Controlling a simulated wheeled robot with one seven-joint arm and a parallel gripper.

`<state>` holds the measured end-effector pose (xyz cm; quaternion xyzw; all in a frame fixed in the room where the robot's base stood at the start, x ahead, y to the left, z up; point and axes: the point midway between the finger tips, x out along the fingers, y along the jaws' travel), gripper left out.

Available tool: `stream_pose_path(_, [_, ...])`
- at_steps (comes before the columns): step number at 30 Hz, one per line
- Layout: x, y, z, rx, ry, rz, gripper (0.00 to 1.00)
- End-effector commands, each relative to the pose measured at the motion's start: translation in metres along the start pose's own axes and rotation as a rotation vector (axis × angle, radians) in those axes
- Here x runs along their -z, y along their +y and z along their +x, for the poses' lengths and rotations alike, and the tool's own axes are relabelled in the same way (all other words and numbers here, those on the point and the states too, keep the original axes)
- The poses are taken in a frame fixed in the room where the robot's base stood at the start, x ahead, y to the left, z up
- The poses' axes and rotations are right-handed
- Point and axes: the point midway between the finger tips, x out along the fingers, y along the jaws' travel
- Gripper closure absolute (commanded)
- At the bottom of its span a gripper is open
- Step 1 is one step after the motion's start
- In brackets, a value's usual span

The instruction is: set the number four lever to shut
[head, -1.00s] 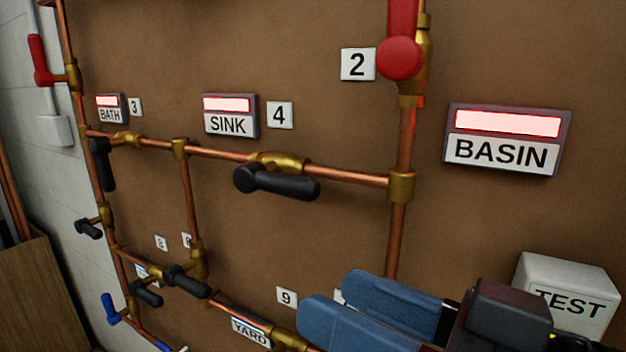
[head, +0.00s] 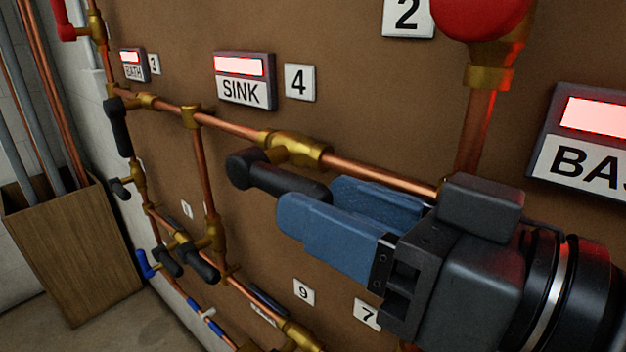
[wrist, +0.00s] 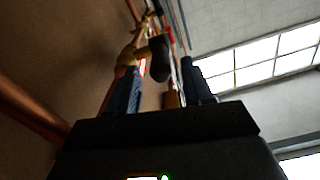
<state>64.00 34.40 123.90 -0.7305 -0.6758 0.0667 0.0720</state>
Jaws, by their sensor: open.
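The number four lever (head: 285,182) is a black handle on a brass valve (head: 292,150) in the horizontal copper pipe, below the plate marked 4 (head: 299,82). It lies roughly along the pipe, its free end pointing right. My gripper (head: 308,203) has blue fingers, open, reaching in from the right. The lever's free end is at the mouth between the fingertips; I cannot tell whether they touch it. The wrist view shows the black lever (wrist: 160,58) just ahead, between the spread fingers of my gripper (wrist: 162,72). The SINK sign (head: 244,80) glows pale red.
The lever near plate 3 (head: 119,125) hangs down at left. Lower black levers (head: 195,258) sit on pipes beneath. A wooden box (head: 75,250) holding pipes stands left. The BASIN sign (head: 590,140) is right.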

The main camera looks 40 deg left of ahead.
Motion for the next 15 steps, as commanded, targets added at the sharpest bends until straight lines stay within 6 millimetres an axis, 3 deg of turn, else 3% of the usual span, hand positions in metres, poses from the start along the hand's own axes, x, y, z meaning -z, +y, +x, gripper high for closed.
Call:
stream_pose_path(6, [0.001,-0.001,0.024,0.002,0.000,0.001,0.49])
stream_pose_path(15, [0.000,0.000,0.029,-0.001,0.001,0.000,0.49])
